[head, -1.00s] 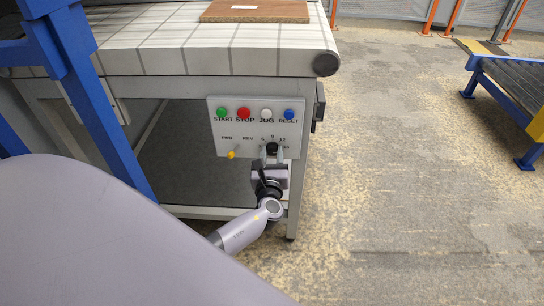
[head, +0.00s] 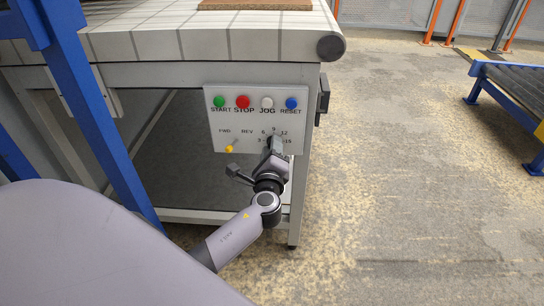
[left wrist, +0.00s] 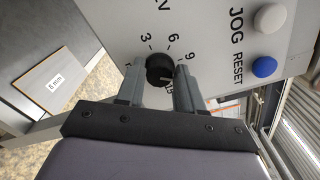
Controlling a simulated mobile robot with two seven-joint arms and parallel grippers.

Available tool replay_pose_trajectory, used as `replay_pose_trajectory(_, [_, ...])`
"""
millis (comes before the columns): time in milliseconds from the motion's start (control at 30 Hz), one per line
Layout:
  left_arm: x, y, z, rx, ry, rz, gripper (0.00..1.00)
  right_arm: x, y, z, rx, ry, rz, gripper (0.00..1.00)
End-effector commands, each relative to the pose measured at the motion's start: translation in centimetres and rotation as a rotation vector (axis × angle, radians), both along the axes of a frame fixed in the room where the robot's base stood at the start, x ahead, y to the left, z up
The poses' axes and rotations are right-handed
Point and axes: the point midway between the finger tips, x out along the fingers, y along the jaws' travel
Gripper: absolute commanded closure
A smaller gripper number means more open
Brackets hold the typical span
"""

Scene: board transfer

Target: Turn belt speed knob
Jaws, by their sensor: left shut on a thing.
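The belt speed knob (left wrist: 160,70) is a round black dial with a pale mark, on the grey control panel (head: 235,118) below the conveyor belt. The numbers 3, 6 and 9 show around it in the left wrist view; higher ones are partly covered. My left gripper (head: 273,146) is shut on the knob, one finger on each side of it, and is rolled at a slant to the panel. In the head view the gripper mostly hides the knob. My right gripper is not in view.
Green, red, white and blue buttons (head: 291,103) line the panel's top. A yellow FWD/REV switch (head: 230,149) sits left of the knob. A brown board (head: 255,4) lies on the belt (head: 160,38). A blue roller stand (head: 510,95) is at right; floor between is clear.

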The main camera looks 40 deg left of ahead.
Motion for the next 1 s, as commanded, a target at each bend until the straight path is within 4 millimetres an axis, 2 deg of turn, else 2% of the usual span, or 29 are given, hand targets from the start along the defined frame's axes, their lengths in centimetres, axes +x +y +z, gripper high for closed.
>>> replay_pose_trajectory(33, [0.0,-0.1,-0.5,-0.041,-0.025,0.0,0.94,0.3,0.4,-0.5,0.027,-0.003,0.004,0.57])
replay_pose_trajectory(500, [-0.1,0.0,-0.5,-0.363,-0.221,0.0,0.94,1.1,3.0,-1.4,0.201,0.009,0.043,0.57])
replay_pose_trajectory(1000, [-0.1,0.0,-0.3,-0.483,-0.294,0.001,0.94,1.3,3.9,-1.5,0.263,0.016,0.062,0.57])
